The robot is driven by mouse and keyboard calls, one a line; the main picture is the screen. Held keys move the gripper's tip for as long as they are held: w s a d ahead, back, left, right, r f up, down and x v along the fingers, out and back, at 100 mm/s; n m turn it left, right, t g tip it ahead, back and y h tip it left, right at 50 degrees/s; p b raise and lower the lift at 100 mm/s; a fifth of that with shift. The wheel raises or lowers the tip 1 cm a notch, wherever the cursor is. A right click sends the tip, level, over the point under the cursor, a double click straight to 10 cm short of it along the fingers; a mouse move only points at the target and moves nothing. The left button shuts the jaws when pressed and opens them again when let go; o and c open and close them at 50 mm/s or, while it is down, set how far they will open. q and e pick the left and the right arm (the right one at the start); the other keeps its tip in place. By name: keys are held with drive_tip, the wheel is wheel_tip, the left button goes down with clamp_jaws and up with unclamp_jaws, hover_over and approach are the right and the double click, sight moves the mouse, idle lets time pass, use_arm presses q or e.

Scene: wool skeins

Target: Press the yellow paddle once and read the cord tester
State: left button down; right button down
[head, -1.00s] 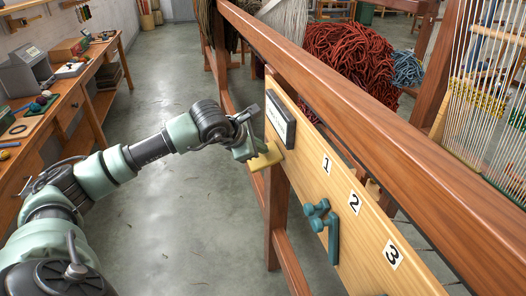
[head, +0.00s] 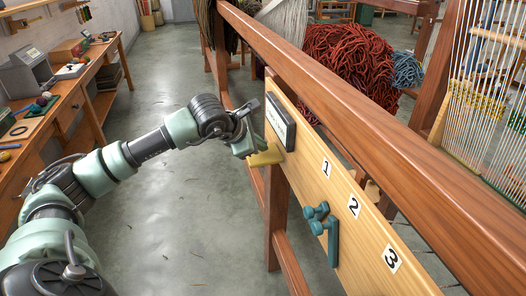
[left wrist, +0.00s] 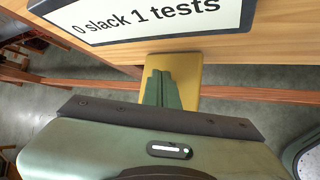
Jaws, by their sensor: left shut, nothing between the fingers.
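The yellow paddle (head: 268,157) sticks out from the light wooden board (head: 310,190), below the cord tester (head: 280,124). In the left wrist view the paddle (left wrist: 188,70) lies behind my fingertips. The tester's screen (left wrist: 150,16) there reads "0 slack 1 tests", its top edge cut off. My left gripper (head: 246,146) is shut and empty, with its fingertips at the paddle; the left wrist view shows the fingers (left wrist: 160,88) together in front of it. I cannot tell whether they touch. My right gripper is not in view.
Labels 1 (head: 326,168), 2 (head: 354,205) and 3 (head: 392,258) run down the board, with teal knobbed parts (head: 330,232) beside them. A reddish wooden beam (head: 390,110) passes above. A workbench (head: 60,105) stands left. The floor (head: 170,220) between is clear.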

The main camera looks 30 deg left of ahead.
sight(260, 154)
use_arm(q)
drive_tip(key=shift+r, duration=0.4)
drive_tip(key=shift+r+p, duration=1.45)
drive_tip(key=shift+r, duration=1.15)
drive_tip(key=shift+f, duration=0.15)
